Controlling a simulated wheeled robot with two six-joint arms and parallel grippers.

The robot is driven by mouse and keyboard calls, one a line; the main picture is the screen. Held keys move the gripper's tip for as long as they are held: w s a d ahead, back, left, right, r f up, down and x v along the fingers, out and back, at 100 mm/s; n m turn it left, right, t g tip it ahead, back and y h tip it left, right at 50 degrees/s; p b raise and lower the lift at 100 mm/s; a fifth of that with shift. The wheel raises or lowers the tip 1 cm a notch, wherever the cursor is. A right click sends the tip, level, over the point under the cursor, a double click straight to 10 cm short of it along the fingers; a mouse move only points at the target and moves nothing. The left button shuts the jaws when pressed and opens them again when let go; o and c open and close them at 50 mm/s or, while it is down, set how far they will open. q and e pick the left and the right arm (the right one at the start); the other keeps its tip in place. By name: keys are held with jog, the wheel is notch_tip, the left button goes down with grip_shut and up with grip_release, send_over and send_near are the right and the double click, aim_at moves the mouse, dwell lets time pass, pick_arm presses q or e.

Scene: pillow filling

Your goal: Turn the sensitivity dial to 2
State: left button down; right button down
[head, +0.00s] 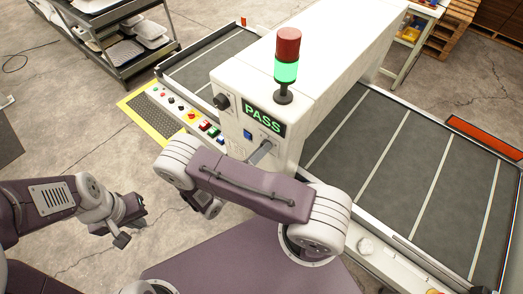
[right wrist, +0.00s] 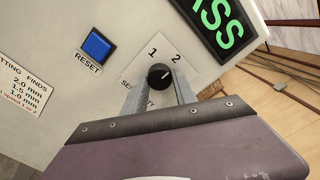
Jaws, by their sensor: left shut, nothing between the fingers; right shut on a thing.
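The sensitivity dial (right wrist: 160,76) is a round black knob on a white plate marked 1 and 2. Its small light mark appears to point up and right, toward the 2 side; the exact angle is hard to tell. My right gripper (right wrist: 170,88) is shut on the dial, with grey fingers at its sides. In the head view, the right gripper's fingers (head: 262,152) reach the panel below the PASS display, and my arm hides the dial. My left gripper (head: 121,239) is shut and empty, above the floor at the left, away from the machine.
The blue RESET button (right wrist: 97,45) is left of the dial, and the PASS display (right wrist: 220,28) is above right. A black knob (head: 221,101) and a row of coloured buttons (head: 207,126) are on the machine's left side. A conveyor (head: 405,165) extends right.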

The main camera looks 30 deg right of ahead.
jog(key=shift+n, duration=0.3)
jog(key=c, duration=1)
grip_release()
jog(key=b+v, duration=0.3)
jog(key=v, duration=0.6)
jog(key=shift+b, duration=0.35)
